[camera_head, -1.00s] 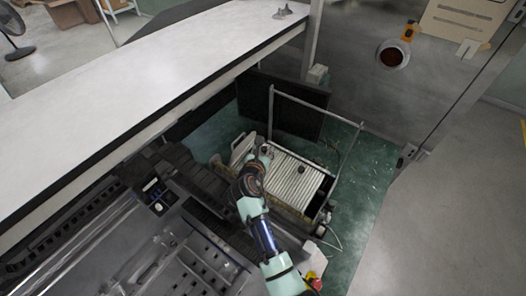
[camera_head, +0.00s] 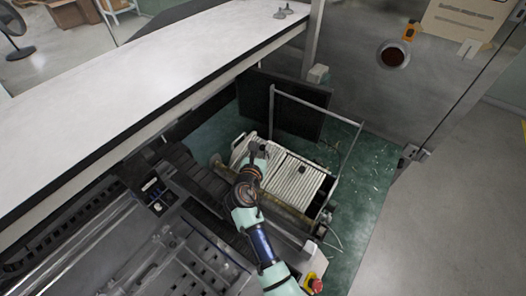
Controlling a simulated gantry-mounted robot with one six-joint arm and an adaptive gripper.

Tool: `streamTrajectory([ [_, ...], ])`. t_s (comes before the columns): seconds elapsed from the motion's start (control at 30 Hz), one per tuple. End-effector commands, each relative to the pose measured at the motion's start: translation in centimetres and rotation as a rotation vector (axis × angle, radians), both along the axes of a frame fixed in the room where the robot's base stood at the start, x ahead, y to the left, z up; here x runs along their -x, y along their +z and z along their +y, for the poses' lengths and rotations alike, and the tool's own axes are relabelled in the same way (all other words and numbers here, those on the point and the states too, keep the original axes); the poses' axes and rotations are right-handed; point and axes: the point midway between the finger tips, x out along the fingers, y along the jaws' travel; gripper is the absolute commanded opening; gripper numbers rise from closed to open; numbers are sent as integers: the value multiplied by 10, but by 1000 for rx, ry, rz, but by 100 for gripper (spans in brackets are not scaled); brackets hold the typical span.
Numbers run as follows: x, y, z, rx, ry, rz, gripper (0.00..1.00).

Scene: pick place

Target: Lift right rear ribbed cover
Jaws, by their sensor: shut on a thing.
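White ribbed covers (camera_head: 298,186) lie side by side on a wheeled cart in the middle of the camera view. A small dark knob (camera_head: 304,168) stands on the right part. My gripper (camera_head: 258,150) reaches over the left part of the ribbed surface, near its rear edge, and is shut on a ribbed cover (camera_head: 240,149). The fingertips are small and partly hidden by my wrist, so the exact grip point is hard to see. This cover lies about level with its neighbours; I cannot tell whether it rests on the cart.
The cart's metal frame rail (camera_head: 318,107) rises behind and right of the covers. A dark panel (camera_head: 282,105) stands behind it. A long white worktop (camera_head: 150,90) is at left, dark machinery below it.

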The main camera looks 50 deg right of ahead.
Motion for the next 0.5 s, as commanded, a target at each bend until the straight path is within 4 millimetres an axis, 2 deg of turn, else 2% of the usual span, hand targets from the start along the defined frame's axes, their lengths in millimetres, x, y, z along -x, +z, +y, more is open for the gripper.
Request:
streamTrajectory([
  [0.5,0,20,36,367,2,-13,0],
])
